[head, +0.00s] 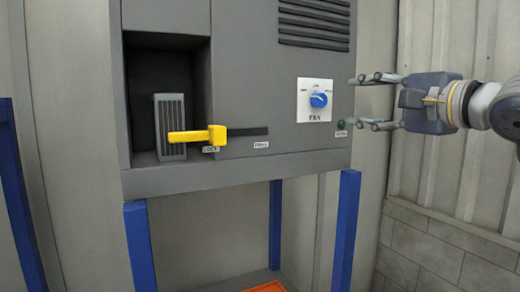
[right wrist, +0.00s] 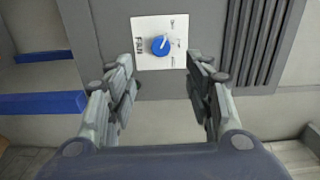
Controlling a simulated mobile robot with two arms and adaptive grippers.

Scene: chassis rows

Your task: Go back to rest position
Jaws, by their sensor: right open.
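My right gripper (head: 368,101) is open and empty at the right of the head view, its fingers pointing left toward the grey cabinet. In the right wrist view the open fingers (right wrist: 160,80) frame a white plate with a blue knob (right wrist: 160,45), and nothing is between them. The same blue knob (head: 318,100) sits on its white plate left of my fingertips, apart from them in the picture. My left gripper is in neither view.
The grey cabinet (head: 240,185) stands on blue legs (head: 346,225). Its open bay holds a grey ribbed module (head: 170,118), with a yellow handle (head: 205,136) in front. A green button (head: 341,125) is near my lower finger. An orange object (head: 266,287) is low down.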

